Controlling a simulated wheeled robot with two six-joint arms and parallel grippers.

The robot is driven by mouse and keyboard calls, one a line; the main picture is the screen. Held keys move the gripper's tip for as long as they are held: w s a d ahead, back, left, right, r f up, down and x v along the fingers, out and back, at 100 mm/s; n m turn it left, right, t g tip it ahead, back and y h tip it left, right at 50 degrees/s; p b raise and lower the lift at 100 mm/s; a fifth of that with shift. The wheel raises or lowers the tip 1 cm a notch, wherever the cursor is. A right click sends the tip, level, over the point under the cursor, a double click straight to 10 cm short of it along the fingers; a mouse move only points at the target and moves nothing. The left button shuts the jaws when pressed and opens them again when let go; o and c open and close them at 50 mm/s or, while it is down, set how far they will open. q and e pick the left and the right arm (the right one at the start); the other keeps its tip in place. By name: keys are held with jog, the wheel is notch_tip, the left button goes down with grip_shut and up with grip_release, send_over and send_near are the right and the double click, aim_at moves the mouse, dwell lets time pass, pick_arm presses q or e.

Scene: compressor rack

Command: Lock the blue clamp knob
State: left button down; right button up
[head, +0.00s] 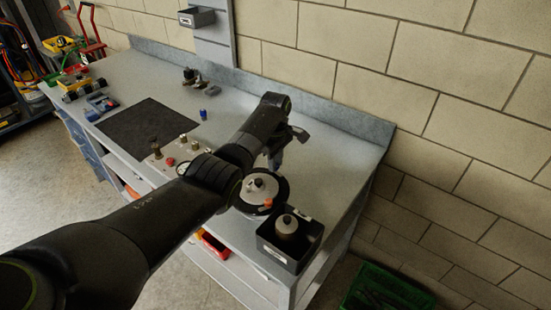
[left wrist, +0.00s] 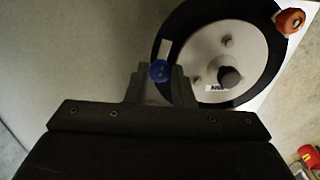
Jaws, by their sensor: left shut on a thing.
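The blue clamp knob (left wrist: 159,70) sits at the edge of a round grey disc with a black rim (left wrist: 234,62) in the left wrist view. My left gripper (left wrist: 160,80) is shut on the blue knob, one finger on each side. In the head view my left gripper (head: 275,155) reaches down beside the disc (head: 262,187), and the knob there is hidden behind my arm. An orange knob (left wrist: 290,21) is at another edge of the disc; it also shows in the head view (head: 268,203). My right gripper is in neither view.
A black bin (head: 290,262) holding a grey round part (head: 287,224) stands right of the disc near the bench end. A control panel (head: 190,146) with knobs lies left of my arm. A dark mat (head: 148,130) and a small blue item (head: 203,115) lie farther left.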

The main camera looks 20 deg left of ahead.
pick_arm(q)
jog(key=m, duration=0.2)
jog(key=m+p, duration=0.1)
jog(key=shift+r+m+p, duration=0.2)
jog(key=shift+m+p, duration=0.1)
jog(key=shift+m, duration=0.1)
jog(key=m+p, duration=0.1)
jog(key=m, duration=0.2)
jog(key=shift+m, duration=0.3)
jog(key=m, duration=0.4)
jog(key=shift+w+p, duration=0.1)
jog(key=shift+p, duration=0.2)
jog(key=shift+m, duration=2.2)
jog(key=c, duration=1.3)
grip_release()
jog(key=shift+f, duration=0.1)
jog(key=shift+o, duration=0.2)
